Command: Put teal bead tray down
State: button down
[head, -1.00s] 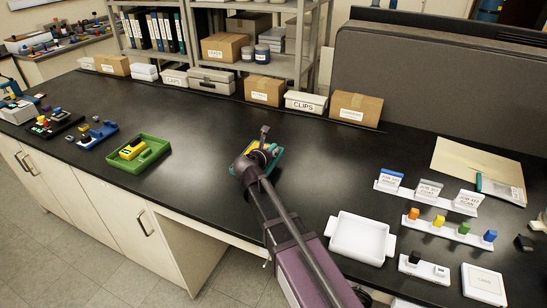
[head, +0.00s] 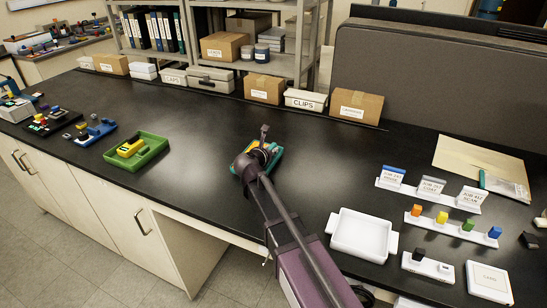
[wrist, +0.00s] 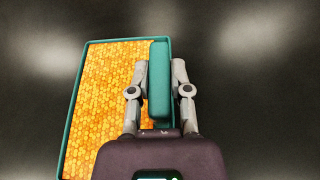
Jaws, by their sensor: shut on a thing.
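The teal bead tray (wrist: 78,108) fills the left middle of the wrist view, with a bed of orange-yellow beads inside its teal rim. My gripper (wrist: 160,75) is shut on a thick teal grip block at the tray's right side, with one finger on each side of it. In the head view the tray (head: 276,160) shows only in part, because my gripper (head: 258,150) and arm cover most of it. It is over the middle of the black bench. I cannot tell whether its underside touches the bench.
The black bench top (head: 200,130) is clear around the tray. A green tray (head: 152,150) holding a yellow device lies to the left. An empty white tray (head: 362,235) and small labelled stands (head: 428,190) are to the right. Boxes (head: 305,99) line the back.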

jog(key=shift+f, duration=0.55)
jog(key=shift+f+b, duration=0.15)
jog(key=shift+b, duration=0.25)
jog(key=c, duration=0.6)
grip_release()
jog(key=shift+o, duration=0.2)
jog(key=shift+r, duration=0.2)
jog(key=shift+s+r+p, duration=0.1)
jog(key=shift+s+p, duration=0.1)
jog(key=shift+p, duration=0.1)
jog(key=p+v, duration=0.4)
jog(key=v, duration=0.7)
jog(key=shift+s+a, duration=0.15)
jog(key=shift+s, duration=0.1)
